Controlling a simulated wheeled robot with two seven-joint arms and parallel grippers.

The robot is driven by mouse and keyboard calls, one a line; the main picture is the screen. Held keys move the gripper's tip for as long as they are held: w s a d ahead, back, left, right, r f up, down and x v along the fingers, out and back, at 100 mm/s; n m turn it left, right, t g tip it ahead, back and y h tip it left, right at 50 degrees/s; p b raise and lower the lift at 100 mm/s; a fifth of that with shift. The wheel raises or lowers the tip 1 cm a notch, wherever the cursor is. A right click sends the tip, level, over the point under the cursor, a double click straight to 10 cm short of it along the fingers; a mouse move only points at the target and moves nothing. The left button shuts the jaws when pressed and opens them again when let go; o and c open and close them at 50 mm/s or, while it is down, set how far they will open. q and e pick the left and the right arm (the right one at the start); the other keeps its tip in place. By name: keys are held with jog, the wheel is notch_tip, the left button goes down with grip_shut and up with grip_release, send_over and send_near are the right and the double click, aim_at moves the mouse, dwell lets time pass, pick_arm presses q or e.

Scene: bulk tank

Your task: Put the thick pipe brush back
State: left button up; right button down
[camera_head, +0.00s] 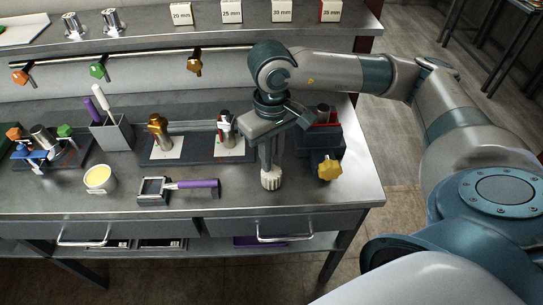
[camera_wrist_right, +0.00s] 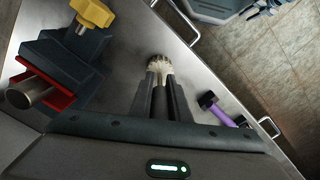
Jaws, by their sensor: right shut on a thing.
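My right gripper (camera_head: 267,162) points down over the right part of the steel bench and is shut on a brush with a pale, round bristle head (camera_head: 270,179). The bristle head sticks out below the fingertips, close to the bench top; I cannot tell if it touches. In the right wrist view the bristles (camera_wrist_right: 160,63) show beyond the two dark fingers (camera_wrist_right: 160,88), and the rest of the brush is hidden. A grey holder (camera_head: 112,134) at the left holds a purple handle and a white handle, both upright. My left gripper is not in view.
A blue vise with a yellow knob (camera_head: 330,170) stands close right of my gripper. A purple-handled tool (camera_head: 190,184) lies to the left, beside a yellow-filled cup (camera_head: 99,178). Fittings stand on mats behind. Size-marked blocks (camera_head: 282,11) stand on the upper shelf.

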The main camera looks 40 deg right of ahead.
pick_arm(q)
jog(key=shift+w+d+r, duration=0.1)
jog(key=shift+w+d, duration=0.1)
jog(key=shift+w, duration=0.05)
pick_arm(e)
jog(key=c, duration=1.7)
grip_release()
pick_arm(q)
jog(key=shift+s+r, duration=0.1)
